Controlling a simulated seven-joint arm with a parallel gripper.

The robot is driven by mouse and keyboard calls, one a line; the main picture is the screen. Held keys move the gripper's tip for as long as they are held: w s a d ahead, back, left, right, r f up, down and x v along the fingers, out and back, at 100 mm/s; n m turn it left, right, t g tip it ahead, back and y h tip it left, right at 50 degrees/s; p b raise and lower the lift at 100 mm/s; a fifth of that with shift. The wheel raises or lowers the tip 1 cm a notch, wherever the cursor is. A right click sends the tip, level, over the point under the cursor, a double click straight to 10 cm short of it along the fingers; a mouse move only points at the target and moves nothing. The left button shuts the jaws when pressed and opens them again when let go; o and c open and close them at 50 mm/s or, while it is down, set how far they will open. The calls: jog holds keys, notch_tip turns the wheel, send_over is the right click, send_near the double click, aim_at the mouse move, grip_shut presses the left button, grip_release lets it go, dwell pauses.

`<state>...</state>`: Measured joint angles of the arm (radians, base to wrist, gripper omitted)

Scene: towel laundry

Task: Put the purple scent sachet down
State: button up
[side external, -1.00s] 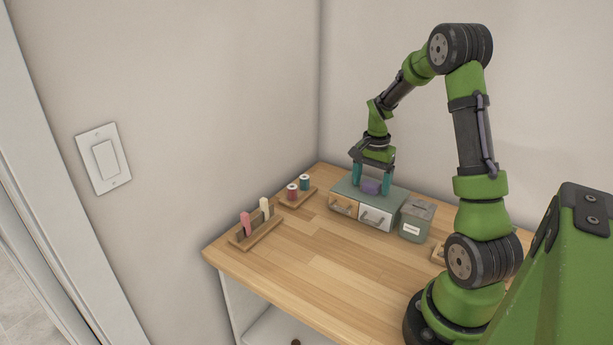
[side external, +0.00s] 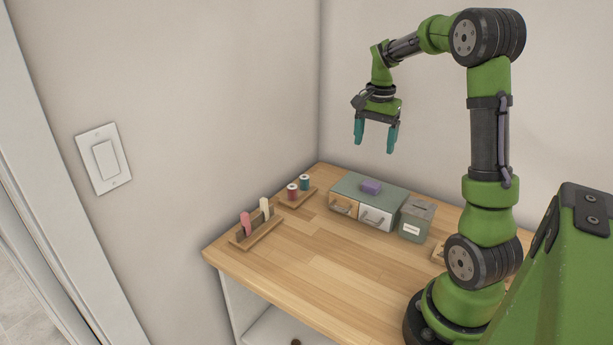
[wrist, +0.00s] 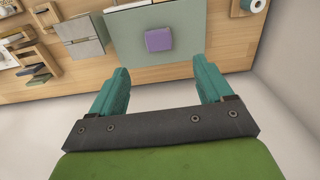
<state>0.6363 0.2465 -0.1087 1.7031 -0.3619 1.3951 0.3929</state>
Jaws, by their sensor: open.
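The purple scent sachet (side external: 371,186) rests on the grey-green top of the small drawer box (side external: 346,186). In the wrist view the sachet (wrist: 159,39) lies flat on that top (wrist: 138,58), beyond my fingertips and clear of them. My gripper (side external: 375,143) is open and empty, well above the box; its teal fingers (wrist: 162,76) stand apart in the wrist view. Nothing hides the sachet.
A grey-green slotted box (side external: 417,219) stands right of the drawer box. Thread spools on a wooden rack (side external: 297,197) and a holder with pink and cream pieces (side external: 256,233) stand left. The table's (side external: 330,262) middle is clear.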

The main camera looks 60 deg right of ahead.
jog(key=a+r+n+t, duration=0.2)
jog(key=a+r+n, duration=0.15)
jog(key=a, duration=0.55)
jog(key=a+r+n+t, duration=0.2)
jog(key=a+n, duration=0.2)
jog(key=a, duration=0.5)
jog(key=s+a+n+t+y, duration=0.2)
jog(key=s+a+n, duration=0.4)
jog(key=a, duration=0.6)
jog(key=shift+s+f+t, duration=0.15)
jog(key=shift+s+t, duration=0.2)
jog(key=shift+t, duration=0.15)
